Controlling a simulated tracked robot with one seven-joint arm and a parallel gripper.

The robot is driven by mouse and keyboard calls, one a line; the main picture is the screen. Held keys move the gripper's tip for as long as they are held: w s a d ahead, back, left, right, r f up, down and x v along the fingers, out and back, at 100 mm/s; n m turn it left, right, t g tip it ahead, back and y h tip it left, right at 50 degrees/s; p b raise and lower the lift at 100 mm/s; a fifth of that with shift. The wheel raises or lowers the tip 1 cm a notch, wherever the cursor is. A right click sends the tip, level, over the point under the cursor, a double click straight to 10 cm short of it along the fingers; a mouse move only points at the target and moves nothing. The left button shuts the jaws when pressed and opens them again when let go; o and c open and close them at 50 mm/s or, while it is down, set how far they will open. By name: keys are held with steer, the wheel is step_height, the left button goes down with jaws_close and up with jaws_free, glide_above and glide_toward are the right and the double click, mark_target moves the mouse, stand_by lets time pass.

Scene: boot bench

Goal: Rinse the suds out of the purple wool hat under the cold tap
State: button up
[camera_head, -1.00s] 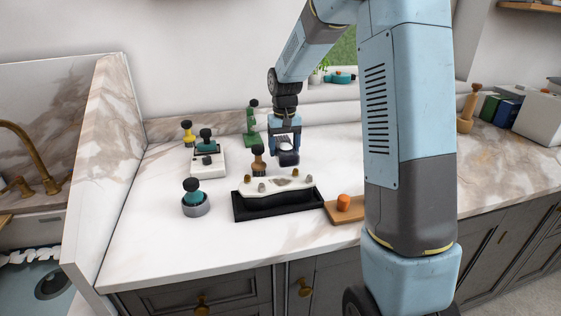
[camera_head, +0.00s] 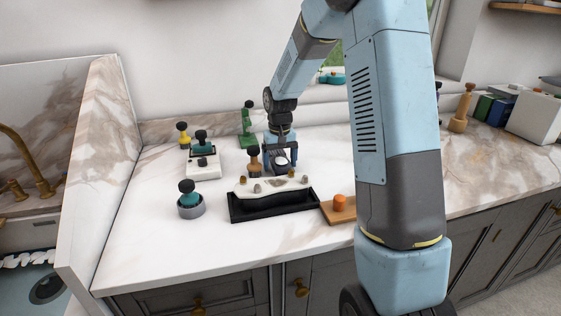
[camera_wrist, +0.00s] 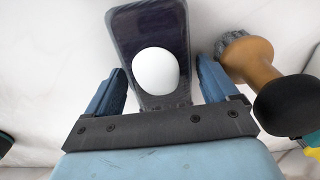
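I see no purple wool hat in either view. A brass tap (camera_head: 30,165) stands over the sink (camera_head: 28,233) at the far left, behind the raised marble side panel. White frothy stuff (camera_head: 27,259) shows along the edge of the teal basin (camera_head: 40,290) below it. My gripper (camera_head: 281,165) is low over the counter behind the black tray.
A black tray (camera_head: 273,207) with a pale knobbed board (camera_head: 271,186) lies in front of my gripper. A wooden-handled brush (camera_wrist: 250,62) stands close to the right finger. A grey pot (camera_head: 191,208) and white block (camera_head: 203,169) stand left. The counter's left front is clear.

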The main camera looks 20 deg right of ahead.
mark_target(280, 160)
steer(key=shift+o, duration=0.9)
steer(key=shift+r, duration=0.15)
steer(key=s+r+t, duration=0.1)
steer(key=s+r, duration=0.3)
steer(key=r, duration=0.5)
steer(key=s+r, duration=0.3)
steer(key=r, duration=0.6)
steer(key=s+d+r+t, duration=0.1)
steer(key=s+t, duration=0.1)
steer(key=s, duration=1.1)
steer(key=s+d+r+t, duration=0.1)
steer(key=s+r+t, duration=0.1)
steer(key=s, duration=1.1)
steer(key=shift+d+r+t, duration=0.2)
steer(key=shift+d+t, duration=0.1)
steer(key=shift+d, duration=0.1)
